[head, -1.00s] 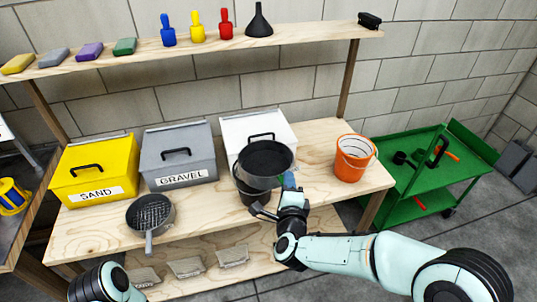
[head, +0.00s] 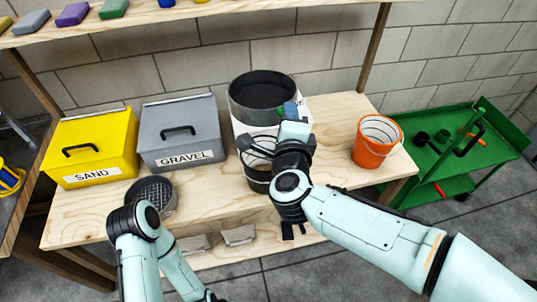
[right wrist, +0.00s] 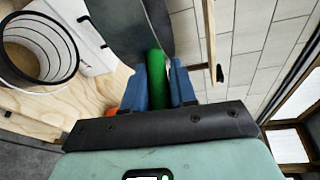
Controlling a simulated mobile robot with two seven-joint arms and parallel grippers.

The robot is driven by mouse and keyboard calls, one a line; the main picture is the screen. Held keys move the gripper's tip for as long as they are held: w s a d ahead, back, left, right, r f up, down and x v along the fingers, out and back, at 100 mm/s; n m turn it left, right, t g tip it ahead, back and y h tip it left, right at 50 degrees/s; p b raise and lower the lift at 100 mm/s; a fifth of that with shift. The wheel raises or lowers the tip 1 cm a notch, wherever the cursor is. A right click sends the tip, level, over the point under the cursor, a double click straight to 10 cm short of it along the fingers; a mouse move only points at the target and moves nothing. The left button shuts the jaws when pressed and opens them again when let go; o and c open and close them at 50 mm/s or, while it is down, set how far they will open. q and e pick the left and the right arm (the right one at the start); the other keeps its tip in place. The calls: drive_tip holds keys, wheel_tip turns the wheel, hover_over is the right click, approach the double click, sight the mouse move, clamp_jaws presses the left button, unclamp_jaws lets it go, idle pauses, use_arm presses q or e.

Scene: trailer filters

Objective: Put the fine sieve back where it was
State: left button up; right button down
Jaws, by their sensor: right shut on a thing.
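The fine sieve (head: 262,90), a round dark pan with a grey rim, is held up in front of the white box and the wall. My right gripper (head: 291,110) is shut on its handle. In the right wrist view, the green handle (right wrist: 157,75) sits between the blue fingers (right wrist: 158,90), and the sieve's dark side (right wrist: 130,25) rises beyond. Another sieve (head: 150,192), with a coarse mesh, lies on the bench at left, partly hidden by my left arm. My left gripper is out of view.
A yellow sand box (head: 92,150), a grey gravel box (head: 180,135) and a mostly hidden white box (head: 240,128) stand on the bench. A dark bucket (head: 258,180) is below the sieve. An orange bucket (head: 375,145) and green cart (head: 440,150) are at right.

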wheel_tip(320, 180, down, 20)
drive_tip(key=b, duration=0.4)
drive_tip(key=shift+r, duration=0.25)
drive_tip(key=c, duration=0.9)
unclamp_jaws()
drive_tip(key=shift+w, duration=0.1)
